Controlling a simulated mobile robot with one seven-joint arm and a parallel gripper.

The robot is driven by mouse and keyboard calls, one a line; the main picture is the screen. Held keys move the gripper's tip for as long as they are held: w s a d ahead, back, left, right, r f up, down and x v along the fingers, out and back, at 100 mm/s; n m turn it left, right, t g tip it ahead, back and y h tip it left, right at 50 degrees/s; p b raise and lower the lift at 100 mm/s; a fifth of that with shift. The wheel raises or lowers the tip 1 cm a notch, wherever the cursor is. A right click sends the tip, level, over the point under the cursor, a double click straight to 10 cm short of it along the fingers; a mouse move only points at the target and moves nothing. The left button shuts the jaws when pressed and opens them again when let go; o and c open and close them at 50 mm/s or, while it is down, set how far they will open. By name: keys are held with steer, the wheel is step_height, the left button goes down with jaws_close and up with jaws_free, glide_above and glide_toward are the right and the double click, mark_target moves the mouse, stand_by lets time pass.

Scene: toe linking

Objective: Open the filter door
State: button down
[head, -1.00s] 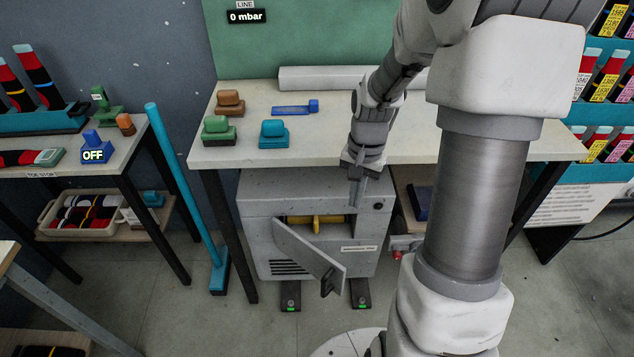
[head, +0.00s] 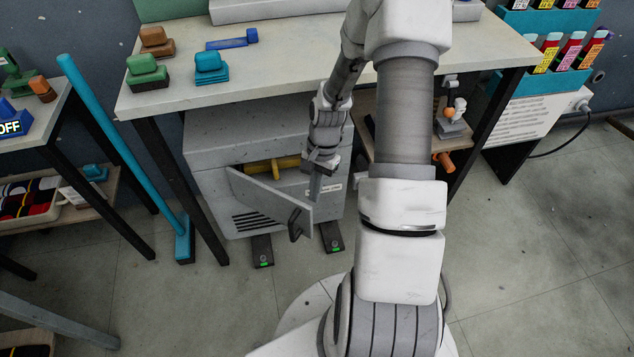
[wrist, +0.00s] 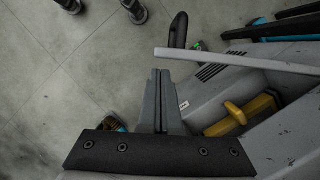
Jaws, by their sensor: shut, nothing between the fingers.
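The filter door (head: 262,200) is a grey vented panel on the front of a grey cabinet (head: 215,140). It stands partly open, swung out from its left side, with a black handle (head: 296,223) near its free edge. Behind it a yellow part (head: 285,164) shows in the opening. My gripper (head: 315,195) is shut and empty, pointing down beside the door's free edge. In the wrist view the fingers (wrist: 161,73) are on the door's inner side, close to the door (wrist: 235,58); contact cannot be told. The yellow part (wrist: 240,112) lies to the right.
The workbench top (head: 290,65) overhangs the cabinet. A blue-handled broom (head: 120,145) leans at its left. Two dark feet with green lights (head: 262,252) stick out below the door. A shelf with small parts (head: 450,120) is to the right. The floor in front is largely clear.

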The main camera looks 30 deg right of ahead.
steer(key=shift+x, duration=1.25)
steer(key=shift+a, duration=0.1)
